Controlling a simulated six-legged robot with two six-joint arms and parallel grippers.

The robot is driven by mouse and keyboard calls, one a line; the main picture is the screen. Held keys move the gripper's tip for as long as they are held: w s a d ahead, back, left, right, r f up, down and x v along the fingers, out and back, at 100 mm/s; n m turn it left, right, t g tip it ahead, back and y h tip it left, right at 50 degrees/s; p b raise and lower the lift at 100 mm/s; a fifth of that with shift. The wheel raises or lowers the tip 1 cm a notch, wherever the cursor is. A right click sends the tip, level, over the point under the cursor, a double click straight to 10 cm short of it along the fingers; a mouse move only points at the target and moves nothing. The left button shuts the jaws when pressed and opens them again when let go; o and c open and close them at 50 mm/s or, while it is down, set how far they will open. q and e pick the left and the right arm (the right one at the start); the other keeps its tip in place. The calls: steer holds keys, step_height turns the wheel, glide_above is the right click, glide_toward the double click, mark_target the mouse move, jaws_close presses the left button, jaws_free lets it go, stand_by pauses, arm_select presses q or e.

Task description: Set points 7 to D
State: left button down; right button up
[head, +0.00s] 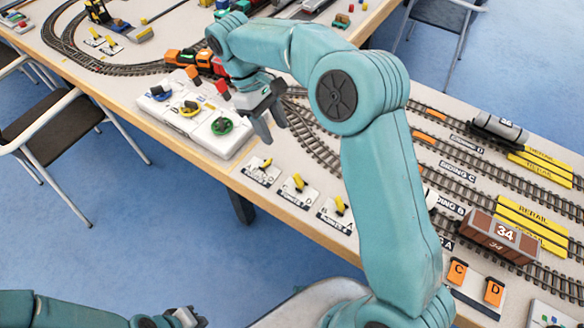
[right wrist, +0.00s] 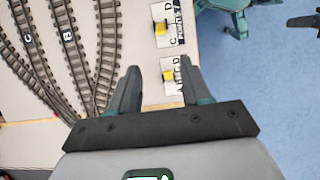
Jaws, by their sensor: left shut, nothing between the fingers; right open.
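Several small white points plates with yellow levers stand in a row along the table's front edge in the head view: a left plate (head: 257,171), a middle plate (head: 295,190) and a right plate (head: 337,214). Their numbers are too small to read. In the right wrist view, one plate (right wrist: 173,78) shows between and beyond the fingers of my right gripper (right wrist: 160,72), and another plate (right wrist: 166,25) lies above it; C and D marks show. My right gripper (head: 270,119) is open and empty above the table. My left gripper (head: 190,318) is shut and empty, low beyond the table's front edge.
A white panel (head: 185,128) with round coloured controls lies left of the plates. An orange locomotive (head: 182,57) stands behind it. Tracks (head: 440,155) run to sidings with a brown wagon (head: 495,236) and grey tanker (head: 498,129). Orange C and D cards (head: 457,272) lie at front right.

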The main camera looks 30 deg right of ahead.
mark_target(296, 175)
steer(key=x, duration=1)
steer(key=b+x, duration=0.1)
steer(key=x, duration=0.4)
steer(key=shift+s+a+r, duration=0.1)
steer(key=shift+s+r, duration=0.05)
steer(key=shift+s, duration=0.2)
steer(key=shift+s+f, duration=0.15)
steer(key=shift+f, duration=0.45)
jaws_close()
